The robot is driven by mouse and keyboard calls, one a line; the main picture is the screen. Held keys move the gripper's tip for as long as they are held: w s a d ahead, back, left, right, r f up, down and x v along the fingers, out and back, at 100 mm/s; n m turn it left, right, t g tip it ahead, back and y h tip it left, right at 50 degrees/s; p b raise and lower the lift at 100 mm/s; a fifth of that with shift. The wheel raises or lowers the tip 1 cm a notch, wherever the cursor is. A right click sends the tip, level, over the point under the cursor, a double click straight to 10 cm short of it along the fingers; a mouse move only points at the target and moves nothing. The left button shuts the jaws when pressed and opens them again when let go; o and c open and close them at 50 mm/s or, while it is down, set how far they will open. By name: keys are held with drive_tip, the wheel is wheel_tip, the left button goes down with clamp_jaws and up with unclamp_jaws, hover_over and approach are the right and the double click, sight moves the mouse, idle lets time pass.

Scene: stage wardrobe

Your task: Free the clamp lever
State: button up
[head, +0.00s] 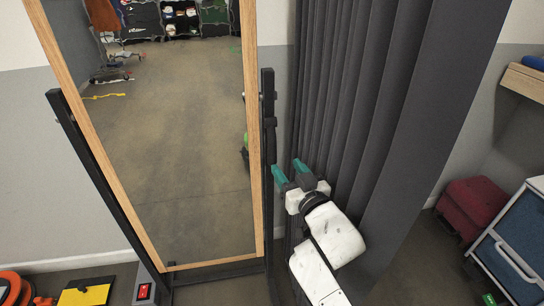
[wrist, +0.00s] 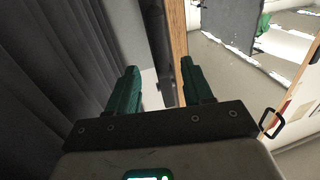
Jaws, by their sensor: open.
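A tall mirror (head: 185,150) in a wooden frame hangs in a black stand. On the stand's right post (head: 268,160), a small dark fitting (head: 271,126) sits at the upper part; I cannot tell whether it is the clamp lever. My gripper (head: 289,170) has teal fingers and is open and empty, just right of the post and below that fitting, beside the dark curtain. In the wrist view, my gripper (wrist: 159,68) points along the gap between the curtain and the wooden mirror frame (wrist: 178,40). No lever shows clearly between the fingers.
The pleated dark curtain (head: 350,80) hangs close on the right of my gripper. A red switch box (head: 145,291) and a yellow-black item (head: 85,292) are at lower left. A red cushioned block (head: 470,205) and blue drawer unit (head: 520,240) stand at right.

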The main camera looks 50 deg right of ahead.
sight(274, 151)
drive_tip(key=x, duration=1)
drive_tip(key=shift+w, duration=0.2)
clamp_jaws()
idle(0.3)
